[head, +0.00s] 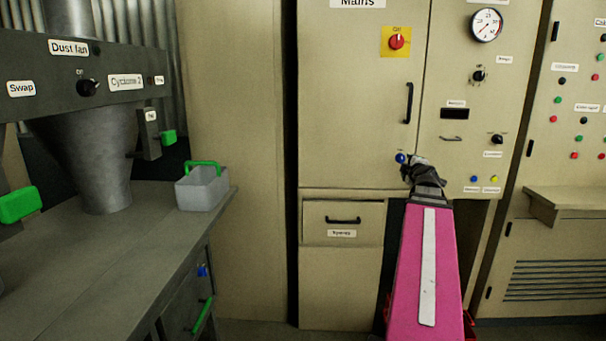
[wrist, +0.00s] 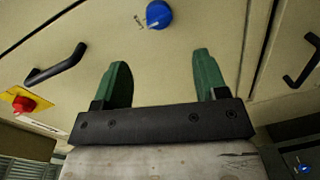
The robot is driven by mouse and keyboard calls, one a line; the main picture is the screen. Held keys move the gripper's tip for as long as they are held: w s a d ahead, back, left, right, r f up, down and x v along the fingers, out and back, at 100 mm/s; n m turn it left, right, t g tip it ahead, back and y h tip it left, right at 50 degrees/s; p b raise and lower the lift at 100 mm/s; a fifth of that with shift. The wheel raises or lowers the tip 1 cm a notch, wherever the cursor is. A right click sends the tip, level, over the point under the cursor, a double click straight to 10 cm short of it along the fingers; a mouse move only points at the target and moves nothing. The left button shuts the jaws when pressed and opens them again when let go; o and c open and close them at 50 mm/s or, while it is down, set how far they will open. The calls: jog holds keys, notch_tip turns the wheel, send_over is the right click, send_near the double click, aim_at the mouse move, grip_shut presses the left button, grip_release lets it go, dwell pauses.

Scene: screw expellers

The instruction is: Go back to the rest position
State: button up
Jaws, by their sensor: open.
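My gripper (wrist: 162,85) is open and empty in the wrist view, with two green fingers spread apart. A blue knob (wrist: 159,14) on the beige cabinet door shows beyond the fingertips, between them and apart from them. In the head view my pink arm reaches forward to the cabinet (head: 350,110), and its dark wrist is just right of the blue knob (head: 401,158). The fingers are hard to make out in the head view.
The cabinet has a red Mains switch (head: 397,42), a black door handle (head: 408,103) and a drawer (head: 343,219) below. A grey bench (head: 130,255) on the left bears a grey bin with a green handle (head: 202,190). A ledge (head: 570,200) juts out at right.

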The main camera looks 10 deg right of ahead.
jog(key=a+f+m+g+y, duration=0.55)
jog(key=a+f+g, duration=0.25)
jog(key=a+f, duration=1.55)
jog(key=s+a+f+m+g, duration=0.4)
jog(key=s+a+f, duration=0.2)
jog(key=f, duration=0.3)
jog(key=s+a+f+m+g+h, duration=0.1)
jog(key=s+a+f+m+g, duration=0.2)
jog(key=s+a+f, duration=0.4)
notch_tip(320, 180, down, 2)
jog(key=shift+s+a+m+g, duration=0.15)
jog(key=shift+s+m+g, duration=0.2)
jog(key=shift+s+g, duration=0.4)
jog(key=shift+w, duration=0.1)
